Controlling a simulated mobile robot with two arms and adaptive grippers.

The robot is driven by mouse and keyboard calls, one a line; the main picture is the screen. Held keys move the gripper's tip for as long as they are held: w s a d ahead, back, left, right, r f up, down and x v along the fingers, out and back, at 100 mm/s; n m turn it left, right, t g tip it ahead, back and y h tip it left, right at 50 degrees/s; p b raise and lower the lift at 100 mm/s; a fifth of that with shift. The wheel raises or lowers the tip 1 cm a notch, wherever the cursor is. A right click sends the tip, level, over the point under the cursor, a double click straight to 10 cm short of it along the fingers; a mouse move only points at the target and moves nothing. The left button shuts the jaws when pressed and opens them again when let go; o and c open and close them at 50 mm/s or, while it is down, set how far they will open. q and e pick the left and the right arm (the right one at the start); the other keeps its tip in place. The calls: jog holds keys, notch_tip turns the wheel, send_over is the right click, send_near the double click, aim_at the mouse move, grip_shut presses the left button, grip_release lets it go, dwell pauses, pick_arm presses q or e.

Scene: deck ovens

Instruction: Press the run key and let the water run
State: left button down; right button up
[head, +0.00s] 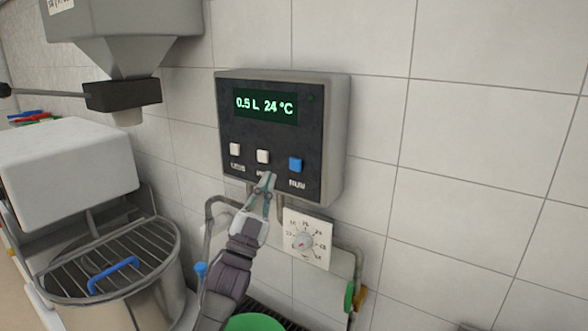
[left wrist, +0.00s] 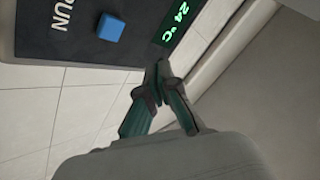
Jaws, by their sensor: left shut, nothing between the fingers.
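The control box (head: 337,140) is fixed to the tiled wall. Its lit green display (head: 265,105) reads 0.5 L 24 °C. Below the display are two white keys, a left one (head: 235,149) and a middle one (head: 262,156), and the blue run key (head: 295,164) at the right, labelled RUN. My left gripper (head: 268,177) is shut and empty, its tips just below the middle key and left of the run key. The left wrist view shows the run key (left wrist: 109,28) apart from the gripper tips (left wrist: 158,66). My right gripper is not in view.
A white dial plate (head: 307,238) and pipes sit under the box. A green container (head: 255,322) stands below. A mixer with a wire-guarded bowl (head: 110,262) is at the left, under a grey hopper (head: 125,45). The wall at the right is clear.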

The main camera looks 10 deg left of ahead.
aim_at(296, 164)
pick_arm(q)
jog(key=shift+w+d+b, duration=0.4)
jog(key=shift+w+b, duration=0.15)
jog(key=shift+w, duration=0.5)
jog(key=shift+w+d+b, duration=0.35)
jog(key=shift+w+b, duration=0.15)
jog(key=shift+w, duration=0.55)
jog(key=shift+w+d+b, duration=0.4)
jog(key=shift+w+b, duration=0.15)
jog(key=shift+w, duration=0.5)
jog(key=shift+w+d+b, duration=0.15)
jog(key=shift+w+b, duration=0.2)
jog(key=shift+w, duration=0.05)
jog(key=shift+w+d+b, duration=0.15)
jog(key=shift+w+b, duration=0.2)
jog(key=shift+b, duration=0.05)
jog(key=shift+s+a+p, duration=0.35)
jog(key=shift+s+p, duration=0.1)
jog(key=shift+s, duration=0.35)
